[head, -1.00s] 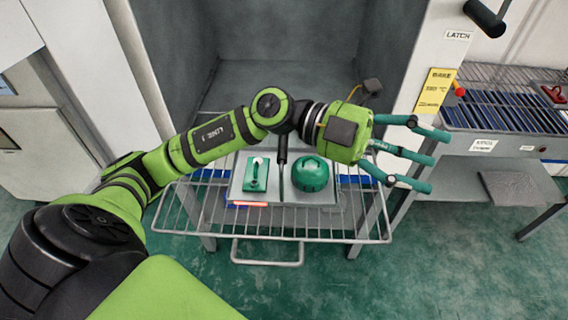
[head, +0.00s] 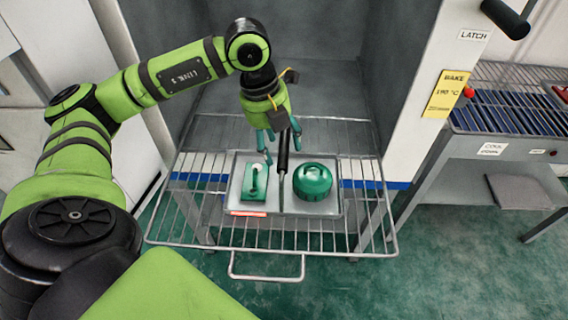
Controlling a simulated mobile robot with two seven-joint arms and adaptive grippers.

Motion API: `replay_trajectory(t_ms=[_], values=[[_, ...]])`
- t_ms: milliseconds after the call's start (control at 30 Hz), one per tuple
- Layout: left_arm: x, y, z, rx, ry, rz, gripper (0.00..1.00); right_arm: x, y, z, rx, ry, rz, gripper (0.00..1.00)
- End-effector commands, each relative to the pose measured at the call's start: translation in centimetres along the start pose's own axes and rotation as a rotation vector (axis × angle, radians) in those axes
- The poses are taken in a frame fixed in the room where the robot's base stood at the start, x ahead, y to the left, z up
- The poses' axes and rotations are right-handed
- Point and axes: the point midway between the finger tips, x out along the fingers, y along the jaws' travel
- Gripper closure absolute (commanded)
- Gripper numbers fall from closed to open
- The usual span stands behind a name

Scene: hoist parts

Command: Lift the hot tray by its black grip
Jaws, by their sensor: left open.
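The grey tray (head: 234,192) lies on the wire rack, with an orange-red strip along its front left edge. Its black grip (head: 284,152) stands up from the middle divider. A green block part with a white knob (head: 255,184) sits in the left compartment, and a round green part (head: 312,182) in the right one. My left gripper (head: 279,143) points down just above the tray's back edge, open, its teal fingers around or just behind the upper part of the grip. I cannot tell whether they touch it. My right gripper is out of view.
The wire rack (head: 200,222) sticks out from the grey oven chamber (head: 320,95), with a handle loop (head: 266,277) in front. At the right stands a roller table (head: 510,115) with a cooling label. A yellow bake sign (head: 444,93) is on the oven's right post.

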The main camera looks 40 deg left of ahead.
Motion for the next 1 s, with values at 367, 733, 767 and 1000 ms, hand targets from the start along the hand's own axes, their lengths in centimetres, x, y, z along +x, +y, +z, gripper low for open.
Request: replay_trajectory(t_ms=[367,733,767,1000], values=[[2.5,-0.1,0.0,0.001,0.0,-0.003,0.39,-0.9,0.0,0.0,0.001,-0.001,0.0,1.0],[2.3,-0.2,0.1,0.002,-0.004,-0.008,1.0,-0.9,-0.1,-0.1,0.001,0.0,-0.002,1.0],[2.3,-0.2,0.1,0.002,-0.004,-0.008,1.0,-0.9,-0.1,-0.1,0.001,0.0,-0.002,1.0],[2.2,-0.2,0.1,0.002,-0.004,-0.008,1.0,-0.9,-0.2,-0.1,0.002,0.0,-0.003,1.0]])
